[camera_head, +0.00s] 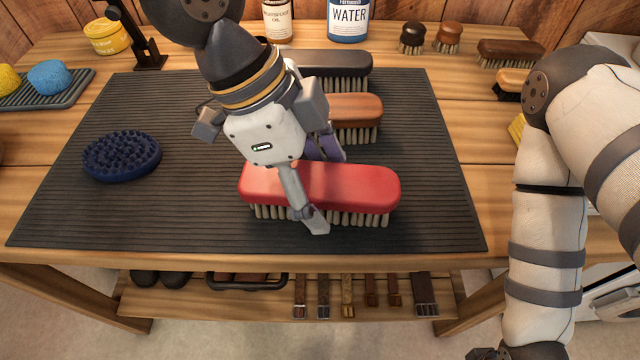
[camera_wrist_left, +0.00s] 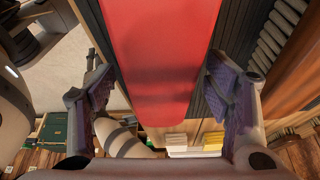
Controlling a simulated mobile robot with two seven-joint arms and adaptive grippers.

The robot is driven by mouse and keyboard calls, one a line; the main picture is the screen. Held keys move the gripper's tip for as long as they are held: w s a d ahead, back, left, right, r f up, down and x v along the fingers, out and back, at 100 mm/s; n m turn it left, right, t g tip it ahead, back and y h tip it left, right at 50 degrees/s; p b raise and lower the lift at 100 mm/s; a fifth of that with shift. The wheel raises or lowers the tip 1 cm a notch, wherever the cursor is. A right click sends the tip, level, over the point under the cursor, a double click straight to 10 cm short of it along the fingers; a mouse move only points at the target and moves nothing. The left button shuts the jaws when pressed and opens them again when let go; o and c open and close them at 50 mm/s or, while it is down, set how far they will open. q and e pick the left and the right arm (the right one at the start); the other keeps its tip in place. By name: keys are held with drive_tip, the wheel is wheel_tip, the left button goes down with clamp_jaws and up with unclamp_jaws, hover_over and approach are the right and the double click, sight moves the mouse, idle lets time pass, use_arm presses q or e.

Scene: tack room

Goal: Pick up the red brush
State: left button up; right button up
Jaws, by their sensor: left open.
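The red brush (camera_head: 362,186) lies bristles down on the dark ribbed mat (camera_head: 215,215), near its front edge. My left gripper (camera_head: 320,190) comes down over the brush from above, open. In the left wrist view the red brush top (camera_wrist_left: 160,60) runs between the two spread purple-padded fingers (camera_wrist_left: 168,98), with gaps visible on both sides. My right arm is at the right; its gripper is out of the picture.
Behind the red brush are a brown brush (camera_head: 358,112) and a dark grey brush (camera_head: 332,66). A blue oval curry comb (camera_head: 121,156) lies on the left of the mat. Bottles stand at the back, including a blue WATER one (camera_head: 348,20). The mat's front left is clear.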

use_arm(q)
drive_tip(key=c, duration=1.4)
